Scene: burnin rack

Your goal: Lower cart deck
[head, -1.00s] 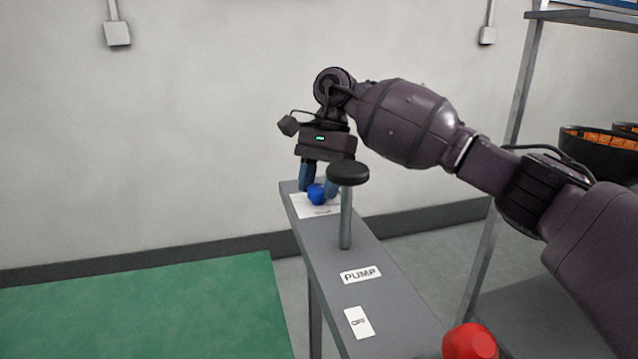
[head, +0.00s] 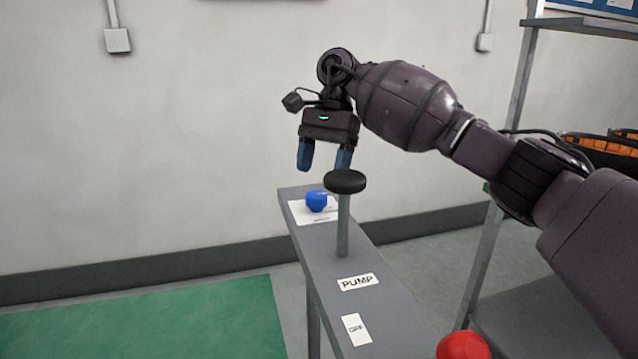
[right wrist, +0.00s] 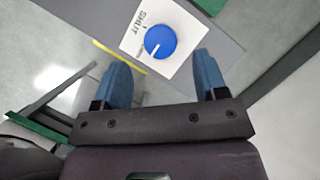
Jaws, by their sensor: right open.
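A blue knob (head: 316,201) sits on a white label at the far end of a narrow grey bench. In the right wrist view the blue knob (right wrist: 149,42) has a white pointer line, and its label reads "SHUT" on one side; the other word is too small to read. My right gripper (head: 324,165) is open and empty, above the knob and apart from it. A black-capped pump post (head: 345,181) stands upright nearer me, by a "PUMP" label (head: 358,282). I cannot make out a cart deck for certain. My left gripper is out of view.
A green flat area (head: 150,320) lies left of the bench. A grey rack (head: 505,150) with dark bins (head: 600,150) stands at right, behind my right arm.

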